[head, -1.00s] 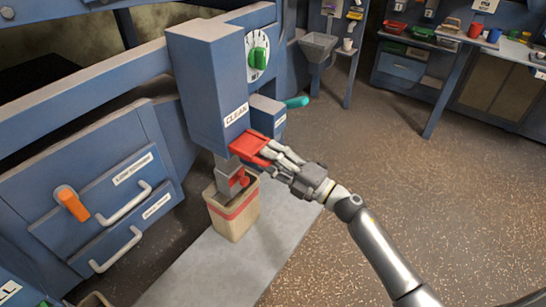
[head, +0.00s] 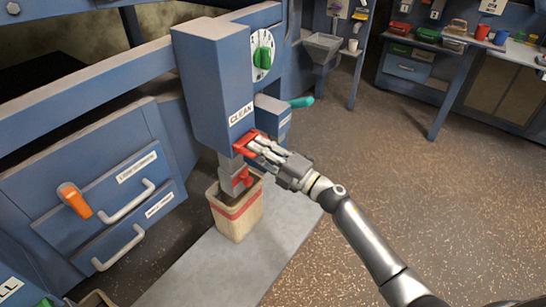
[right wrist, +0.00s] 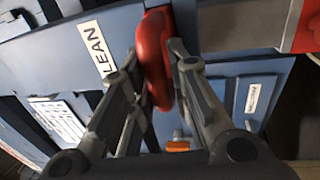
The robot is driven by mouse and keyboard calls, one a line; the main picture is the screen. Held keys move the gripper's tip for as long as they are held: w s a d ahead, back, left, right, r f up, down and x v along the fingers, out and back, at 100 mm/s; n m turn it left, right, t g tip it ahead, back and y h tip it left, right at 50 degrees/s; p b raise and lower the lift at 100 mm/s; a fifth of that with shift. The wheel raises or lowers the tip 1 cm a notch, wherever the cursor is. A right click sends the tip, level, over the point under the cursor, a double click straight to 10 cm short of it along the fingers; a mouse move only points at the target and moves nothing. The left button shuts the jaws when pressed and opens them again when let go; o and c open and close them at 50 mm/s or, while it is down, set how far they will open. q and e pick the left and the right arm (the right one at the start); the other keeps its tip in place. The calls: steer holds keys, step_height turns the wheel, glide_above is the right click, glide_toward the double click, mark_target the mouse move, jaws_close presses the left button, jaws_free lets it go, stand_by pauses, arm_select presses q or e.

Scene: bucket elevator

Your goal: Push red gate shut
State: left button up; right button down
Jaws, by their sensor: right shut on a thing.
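The red gate (head: 247,141) sits at the lower edge of the blue chute box (head: 213,88) labelled CLEAN. In the head view it reaches only a little out of the box. My right gripper (head: 254,147) is at the gate, its fingers around the red handle. In the right wrist view the red handle (right wrist: 155,60) stands between the two fingers (right wrist: 155,85), which are shut on it. My left gripper is not in view.
Under the spout stands a tan sack (head: 237,210) with a red band, on a grey slab (head: 220,268). A green dial (head: 262,55) and a teal handle (head: 301,102) are behind the box. Drawers with an orange latch (head: 74,200) are at left. The floor at right is clear.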

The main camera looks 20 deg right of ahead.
steer(key=shift+w+a+r, duration=0.25)
steer(key=shift+w+r, duration=0.05)
steer(key=shift+w, duration=0.05)
steer(key=c, duration=1.6)
jaws_free()
steer(key=shift+o, duration=0.9)
steer(key=shift+w+a+f, duration=0.1)
steer(key=shift+a, duration=0.1)
